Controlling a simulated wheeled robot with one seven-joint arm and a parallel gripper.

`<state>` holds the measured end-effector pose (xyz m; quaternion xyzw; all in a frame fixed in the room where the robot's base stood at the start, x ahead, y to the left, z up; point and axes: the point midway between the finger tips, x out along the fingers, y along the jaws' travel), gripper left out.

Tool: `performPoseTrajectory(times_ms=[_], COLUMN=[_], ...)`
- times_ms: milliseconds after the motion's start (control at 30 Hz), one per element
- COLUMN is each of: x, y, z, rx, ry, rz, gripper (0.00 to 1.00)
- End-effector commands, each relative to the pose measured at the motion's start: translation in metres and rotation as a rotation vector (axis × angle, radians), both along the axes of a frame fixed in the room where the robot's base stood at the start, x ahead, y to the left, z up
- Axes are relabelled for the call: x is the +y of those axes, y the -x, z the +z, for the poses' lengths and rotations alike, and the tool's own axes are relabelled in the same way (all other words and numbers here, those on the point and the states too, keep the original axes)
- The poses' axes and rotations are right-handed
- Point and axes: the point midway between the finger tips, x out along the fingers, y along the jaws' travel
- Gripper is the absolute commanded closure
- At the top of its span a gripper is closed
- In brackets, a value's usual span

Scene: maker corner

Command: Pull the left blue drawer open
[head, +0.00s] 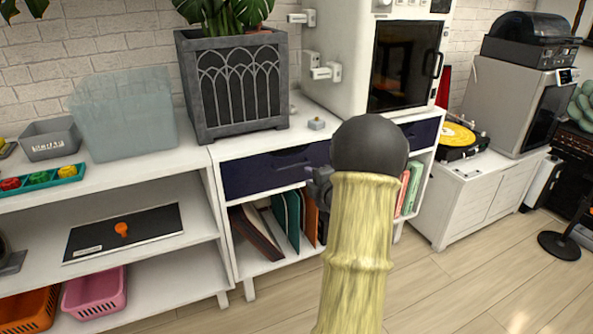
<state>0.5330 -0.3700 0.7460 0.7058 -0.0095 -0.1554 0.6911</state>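The left blue drawer (255,175) is a dark navy front in the white cabinet (228,150), below its top. It looks closed, with its front about level with the cabinet. Its right end is hidden behind my arm. My gripper (318,186) shows only in part as a dark grey shape at the right end of this drawer front. I cannot tell whether it touches the drawer, or whether its fingers are open or shut. The right blue drawer (421,134) shows to the right of my arm and looks closed.
A grey planter (236,85) and a white machine (345,60) stand on the cabinet. Folders (287,216) stand in the shelf under the left drawer. White shelves (150,262) with bins adjoin at left. A record player (457,138) is at right. Wooden floor in front is clear.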

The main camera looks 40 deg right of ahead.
Motion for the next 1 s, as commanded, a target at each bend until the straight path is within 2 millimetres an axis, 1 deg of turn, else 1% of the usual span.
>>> performPoseTrajectory(times_ms=[33,100,400,500,600,700,967,1000], x=[-0.002,-0.004,-0.017,-0.02,-0.023,-0.024,-0.024,-0.024], y=[-0.01,-0.022,-0.071,-0.085,-0.094,-0.099,-0.101,-0.101], z=[-0.004,-0.006,-0.017,-0.02,-0.022,-0.022,-0.021,-0.022], rx=[-0.001,-0.002,-0.001,-0.001,0.0,-0.001,0.0,0.0], ry=[0.0,-0.002,-0.002,-0.001,-0.001,-0.001,-0.002,-0.002], rz=[0.002,0.001,0.001,0.0,-0.001,-0.001,-0.001,-0.001], gripper=[0.69,0.69,0.69,0.69,0.69,0.69,0.69,0.73])
